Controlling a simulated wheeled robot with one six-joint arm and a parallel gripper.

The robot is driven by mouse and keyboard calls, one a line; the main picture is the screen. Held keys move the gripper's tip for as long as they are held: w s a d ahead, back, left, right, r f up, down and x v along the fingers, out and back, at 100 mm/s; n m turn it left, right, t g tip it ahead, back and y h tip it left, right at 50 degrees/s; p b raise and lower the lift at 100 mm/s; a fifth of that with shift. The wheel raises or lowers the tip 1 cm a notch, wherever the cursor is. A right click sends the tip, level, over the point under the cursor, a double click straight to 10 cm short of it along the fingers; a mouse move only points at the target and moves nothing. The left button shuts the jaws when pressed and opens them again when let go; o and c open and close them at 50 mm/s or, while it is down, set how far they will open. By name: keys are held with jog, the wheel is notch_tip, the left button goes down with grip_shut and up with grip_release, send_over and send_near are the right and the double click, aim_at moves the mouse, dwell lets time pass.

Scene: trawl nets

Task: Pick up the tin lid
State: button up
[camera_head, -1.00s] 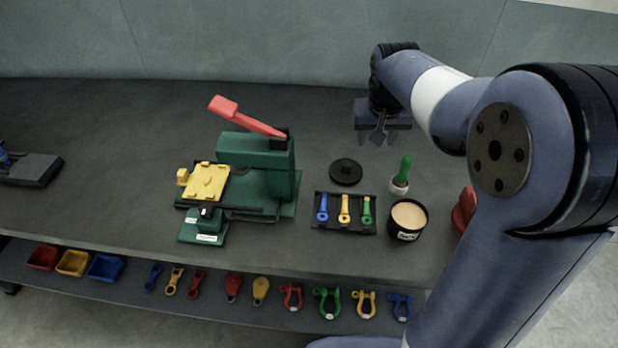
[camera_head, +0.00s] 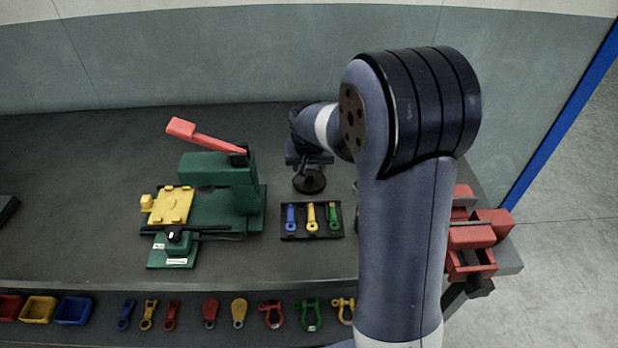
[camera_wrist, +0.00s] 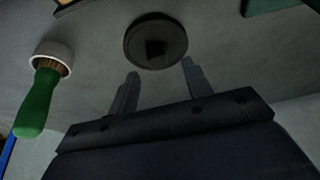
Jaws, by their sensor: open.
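The tin lid (camera_head: 309,182) is a dark round disc lying flat on the grey bench, behind the tray of small coloured tools. In the wrist view the lid (camera_wrist: 146,52) has a small square knob at its middle. My gripper (camera_wrist: 158,80) is open and empty. Its two fingers point towards the lid and stand apart on either side, short of it in the wrist view. In the head view my gripper (camera_head: 305,171) is just behind or above the lid and partly overlaps it. The exact height gap cannot be told.
A green press (camera_head: 215,180) with a red lever stands left of the lid. The black tool tray (camera_head: 299,234) is in front. A brush with a green handle (camera_wrist: 38,103) stands in a white holder nearby. A red vise (camera_head: 472,240) is at the right edge.

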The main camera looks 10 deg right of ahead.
aim_at(309, 173)
jog(key=shift+x, duration=1.55)
jog(key=shift+s+d+f, duration=0.1)
jog(key=shift+s, duration=0.05)
grip_shut()
